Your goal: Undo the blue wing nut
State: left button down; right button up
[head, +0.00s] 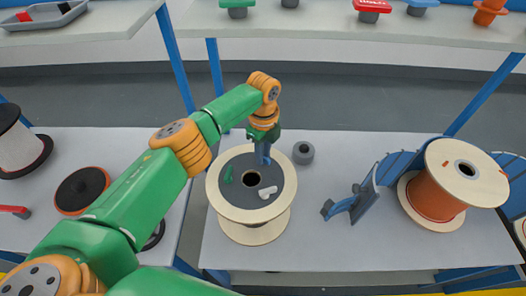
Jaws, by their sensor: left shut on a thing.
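A wooden-flanged spool (221,199) with a dark grey round plate stands upright on the middle table. My left gripper (263,158) points down at the plate's far edge. It is shut on the blue wing nut (263,152), which is mostly hidden by the fingers. A green wing nut (227,175) sits on the plate's left part and a white one (267,192) on its front right part. The plate has a dark centre hole. My right gripper is not in view.
A small grey cylinder (303,153) stands just right of the spool. A blue bracket-like fixture (345,205) and an orange-wound spool (437,199) stand farther right. Other spools are on the left table (119,147). The middle table's front right part is bare.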

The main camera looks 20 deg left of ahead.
pick_arm(q)
jog(key=n, duration=0.3)
jog(key=shift+w+p, duration=0.15)
jog(key=shift+p, duration=0.25)
jog(key=n, duration=0.5)
jog(key=shift+w, duration=0.15)
jog(key=n, duration=0.5)
jog(key=shift+w, duration=0.2)
jog(key=n, duration=0.5)
jog(key=shift+a+n, duration=0.25)
jog(key=shift+n, duration=0.15)
jog(key=n, duration=0.3)
jog(key=shift+w+a+n, duration=0.1)
jog(key=shift+n, duration=0.3)
jog(key=n, duration=0.3)
jog(key=shift+a, duration=0.15)
jog(key=n+p, duration=0.1)
jog(key=n, duration=0.4)
jog(key=shift+a+r, duration=0.1)
jog(key=shift+s+a+n+p, duration=0.15)
jog(key=shift+n+p, duration=0.45)
jog(key=shift+n, duration=1.3)
jog(key=shift+s+n, duration=0.1)
jog(key=shift+n, duration=0.2)
